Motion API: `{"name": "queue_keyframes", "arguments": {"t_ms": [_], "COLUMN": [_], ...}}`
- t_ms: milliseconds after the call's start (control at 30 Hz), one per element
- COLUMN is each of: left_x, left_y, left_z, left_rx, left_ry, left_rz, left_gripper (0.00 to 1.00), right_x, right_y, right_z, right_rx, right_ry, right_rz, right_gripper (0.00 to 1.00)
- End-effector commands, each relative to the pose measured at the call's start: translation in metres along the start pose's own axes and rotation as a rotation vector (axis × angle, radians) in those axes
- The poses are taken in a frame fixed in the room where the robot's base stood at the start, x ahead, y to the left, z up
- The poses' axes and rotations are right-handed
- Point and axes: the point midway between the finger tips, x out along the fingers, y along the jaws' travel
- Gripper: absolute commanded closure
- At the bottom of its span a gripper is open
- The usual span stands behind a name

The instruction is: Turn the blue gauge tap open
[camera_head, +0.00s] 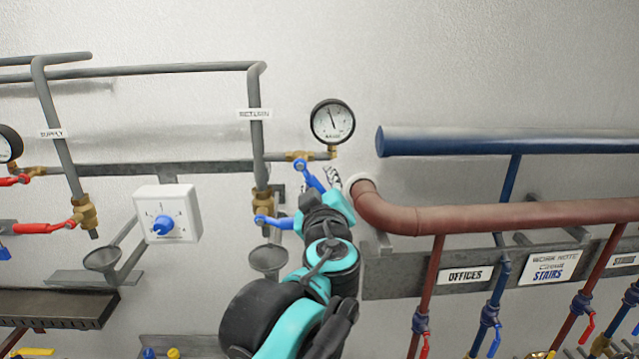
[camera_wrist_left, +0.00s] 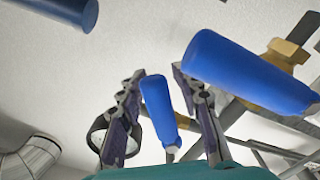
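The blue gauge tap (camera_head: 309,179) is a small blue lever on the thin pipe below the round white gauge (camera_head: 332,122). In the left wrist view the blue lever (camera_wrist_left: 160,108) stands between my two finger pads, with a visible gap on each side. My left gripper (camera_head: 325,187) reaches up to it from below and is open (camera_wrist_left: 163,110). Its wrist covers part of the wall behind. A larger blue handle (camera_head: 273,222) on the brass return valve (camera_head: 262,205) sits just left of the gripper; it looms close in the left wrist view (camera_wrist_left: 245,70). My right gripper is not in view.
A brown-red pipe (camera_head: 480,218) and a thick blue pipe (camera_head: 500,141) run close to the right of my left gripper. A grey funnel (camera_head: 268,260) and a white box with a blue knob (camera_head: 166,214) are at left. The wall above is clear.

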Motion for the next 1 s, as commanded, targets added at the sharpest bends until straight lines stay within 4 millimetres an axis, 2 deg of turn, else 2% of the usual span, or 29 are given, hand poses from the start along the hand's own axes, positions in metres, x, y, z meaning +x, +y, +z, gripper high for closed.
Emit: {"name": "queue_keyframes", "arguments": {"t_ms": [333,433,567,800,1000], "left_x": [-0.001,-0.008,-0.029,-0.083,-0.112], "left_y": [0.0,0.0,0.0,0.001,0.0], "left_z": [0.001,0.001,0.001,0.001,0.001], "left_rx": [-0.001,-0.001,-0.001,-0.001,-0.001], "left_ry": [-0.001,-0.001,-0.003,-0.004,-0.002], "left_rz": [0.0,0.001,0.003,0.004,0.002], "left_gripper": [0.61,0.61,0.61,0.61,0.61], "right_x": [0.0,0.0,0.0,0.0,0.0], "right_y": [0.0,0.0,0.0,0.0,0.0], "right_z": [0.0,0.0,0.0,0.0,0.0], "right_rx": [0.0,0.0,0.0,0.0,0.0], "right_ry": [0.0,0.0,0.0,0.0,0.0], "right_rz": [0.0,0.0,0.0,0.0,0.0], "right_gripper": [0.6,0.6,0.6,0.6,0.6]}}
